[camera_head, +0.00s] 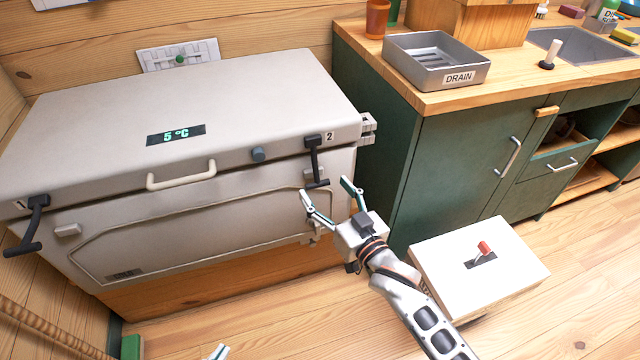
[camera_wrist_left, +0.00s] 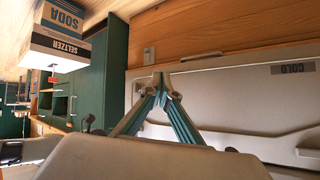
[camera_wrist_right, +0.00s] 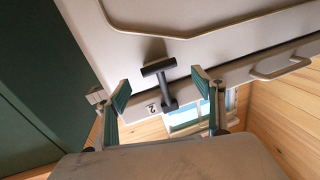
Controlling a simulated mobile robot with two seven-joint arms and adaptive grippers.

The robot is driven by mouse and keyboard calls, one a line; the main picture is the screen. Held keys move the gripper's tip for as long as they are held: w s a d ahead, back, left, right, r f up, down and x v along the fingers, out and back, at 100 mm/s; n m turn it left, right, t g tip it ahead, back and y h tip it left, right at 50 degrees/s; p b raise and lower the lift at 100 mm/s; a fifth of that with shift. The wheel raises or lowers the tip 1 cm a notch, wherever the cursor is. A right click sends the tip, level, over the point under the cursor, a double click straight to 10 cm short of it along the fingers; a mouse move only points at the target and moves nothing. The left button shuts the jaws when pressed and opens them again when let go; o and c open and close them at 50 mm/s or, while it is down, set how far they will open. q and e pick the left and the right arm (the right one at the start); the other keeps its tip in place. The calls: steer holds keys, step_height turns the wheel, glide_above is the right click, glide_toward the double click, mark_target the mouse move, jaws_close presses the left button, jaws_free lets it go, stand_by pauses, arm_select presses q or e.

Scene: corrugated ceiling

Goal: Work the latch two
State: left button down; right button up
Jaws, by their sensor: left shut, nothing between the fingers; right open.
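The cooler (camera_head: 235,90) is a long pale chest with a closed lid. Latch two (camera_head: 316,165) is a black T-handle at its front right corner, hanging down beside the printed 2. My right gripper (camera_head: 325,189) is open just below and in front of this latch, apart from it. In the right wrist view the latch's handle (camera_wrist_right: 159,67) shows between the spread fingers. Latch one (camera_head: 33,222) hangs at the left corner. My left gripper (camera_head: 219,352) shows only a fingertip at the bottom edge; in the left wrist view its fingers (camera_wrist_left: 158,82) are shut and empty.
A green cabinet (camera_head: 450,160) stands to the right.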

mark_target(319, 182)
steer(key=shift+x, duration=1.15)
steer(key=shift+w+a+f+b, duration=0.1)
steer(key=shift+w+a+b, duration=0.2)
steer(key=shift+w, duration=0.2)
arm_select(q)
steer(key=shift+w+d+r, duration=0.2)
steer(key=shift+d, duration=0.2)
